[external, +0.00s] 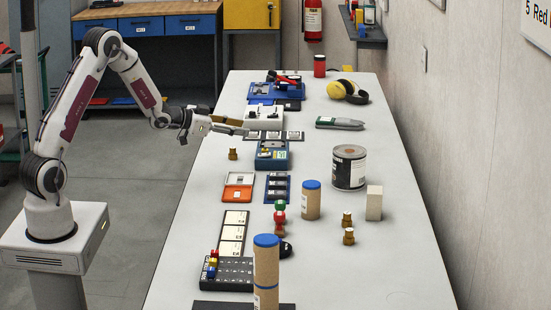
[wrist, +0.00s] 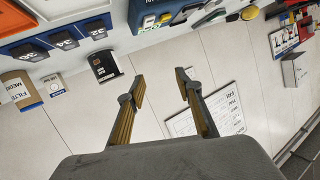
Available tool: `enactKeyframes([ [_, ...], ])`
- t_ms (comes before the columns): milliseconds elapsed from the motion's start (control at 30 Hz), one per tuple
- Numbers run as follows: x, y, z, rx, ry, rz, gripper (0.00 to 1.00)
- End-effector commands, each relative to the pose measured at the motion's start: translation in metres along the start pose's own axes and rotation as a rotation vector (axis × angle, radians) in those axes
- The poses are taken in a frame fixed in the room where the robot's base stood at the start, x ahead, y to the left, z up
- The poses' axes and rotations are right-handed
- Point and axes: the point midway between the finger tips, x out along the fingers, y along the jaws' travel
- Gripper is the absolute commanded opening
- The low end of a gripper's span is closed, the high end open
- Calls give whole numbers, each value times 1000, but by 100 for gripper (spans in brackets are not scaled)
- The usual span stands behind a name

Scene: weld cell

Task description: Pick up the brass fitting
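Several small brass fittings are on the long table in the external view. One brass fitting (external: 233,154) stands alone near the table's left edge. Two more stand close together at the right: one fitting (external: 347,219) just behind the other fitting (external: 349,236). My gripper (external: 243,127) is above the left part of the table, apart from the lone fitting and farther back than it. In the wrist view, my gripper (wrist: 161,79) has its two fingers spread with nothing between them. I cannot make out a brass fitting in the wrist view.
A blue device (external: 272,155), an orange tray (external: 238,187) and a dark blue tray (external: 287,188) lie right of and in front of the lone fitting. A metal can (external: 348,168), cardboard tube (external: 311,203) and pale block (external: 374,203) stand near the pair. The table's front right is clear.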

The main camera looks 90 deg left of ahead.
Motion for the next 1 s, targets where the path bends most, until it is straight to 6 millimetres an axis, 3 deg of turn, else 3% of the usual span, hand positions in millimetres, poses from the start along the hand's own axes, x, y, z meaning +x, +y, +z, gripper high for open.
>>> enactKeyframes([
  [333, 6, -47, 63, -62, 104, 13, 35],
  [700, -12, -84, 129, -145, 233, 30, 35],
  [1000, -26, -95, 155, -184, 296, 37, 35],
])
